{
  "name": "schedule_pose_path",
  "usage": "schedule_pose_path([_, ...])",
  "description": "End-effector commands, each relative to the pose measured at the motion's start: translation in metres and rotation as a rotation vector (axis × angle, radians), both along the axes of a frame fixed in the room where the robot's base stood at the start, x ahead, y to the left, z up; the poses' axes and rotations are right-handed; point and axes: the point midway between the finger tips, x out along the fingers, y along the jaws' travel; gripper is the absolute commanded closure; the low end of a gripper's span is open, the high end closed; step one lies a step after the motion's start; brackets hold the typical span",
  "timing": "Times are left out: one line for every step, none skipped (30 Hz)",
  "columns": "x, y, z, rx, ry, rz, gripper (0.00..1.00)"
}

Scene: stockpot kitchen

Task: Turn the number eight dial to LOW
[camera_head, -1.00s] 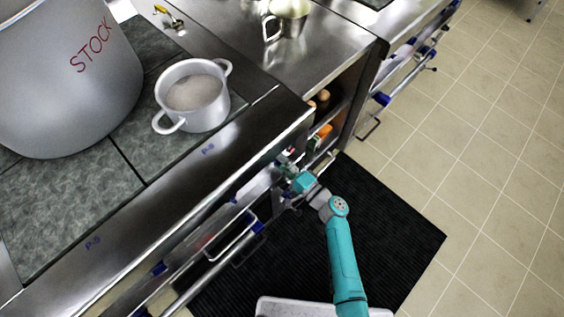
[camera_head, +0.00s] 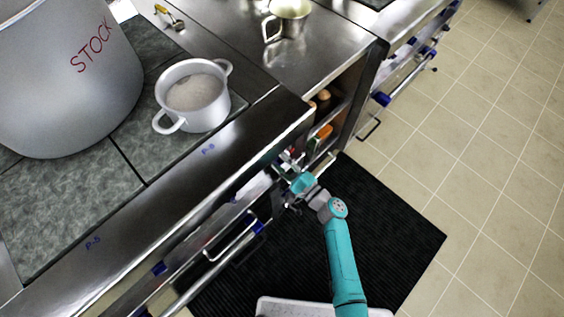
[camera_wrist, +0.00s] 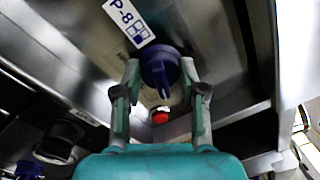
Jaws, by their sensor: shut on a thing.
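The number eight dial (camera_wrist: 159,68) is a dark blue knob on the steel stove front, under a white label (camera_wrist: 129,20) reading P-8. My gripper (camera_wrist: 160,76) is at the dial in the wrist view, with one finger on each side, shut on it. A pointed part of the dial faces down in that view. The dial itself is hidden there. I cannot read any LOW mark.
A red light or button (camera_wrist: 160,117) sits just below the dial. Another dark knob (camera_wrist: 60,138) is at the left. A white pot (camera_head: 193,95) and a large STOCK pot (camera_head: 62,75) stand on the stove. A black mat (camera_head: 400,230) covers the floor in front.

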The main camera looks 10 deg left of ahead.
Motion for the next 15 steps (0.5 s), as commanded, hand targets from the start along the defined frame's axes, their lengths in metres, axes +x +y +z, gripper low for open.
schedule_pose_path([0.0004,-0.0008,-0.0014,-0.003,0.002,-0.004,0.94])
schedule_pose_path([0.0003,-0.0009,-0.0014,-0.003,0.002,-0.004,0.94])
schedule_pose_path([0.0003,-0.0009,-0.0014,-0.003,0.002,-0.004,0.94])
schedule_pose_path([0.0003,-0.0009,-0.0014,-0.003,0.002,-0.004,0.94])
schedule_pose_path([0.0003,-0.0009,-0.0014,-0.003,0.002,-0.004,0.94])
schedule_pose_path([0.0003,-0.0009,-0.0014,-0.003,0.002,-0.004,0.56])
schedule_pose_path([0.0004,-0.0009,-0.0015,-0.003,0.002,-0.004,0.49])
schedule_pose_path([0.0003,-0.0009,-0.0014,-0.003,0.002,-0.004,0.41])
schedule_pose_path([0.0003,-0.0008,-0.0013,-0.002,0.002,-0.003,0.33])
schedule_pose_path([0.0002,-0.0007,-0.0011,-0.003,0.001,-0.003,0.33])
schedule_pose_path([0.0001,-0.0007,-0.0011,-0.002,0.001,-0.002,0.33])
schedule_pose_path([0.0002,-0.0006,-0.0009,-0.002,0.001,-0.002,0.33])
schedule_pose_path([0.0001,-0.0005,-0.0009,-0.002,0.001,-0.002,0.33])
schedule_pose_path([0.0001,-0.0004,-0.0007,-0.002,0.0,-0.001,0.33])
schedule_pose_path([0.0001,-0.0004,-0.0007,-0.002,0.0,-0.001,0.33])
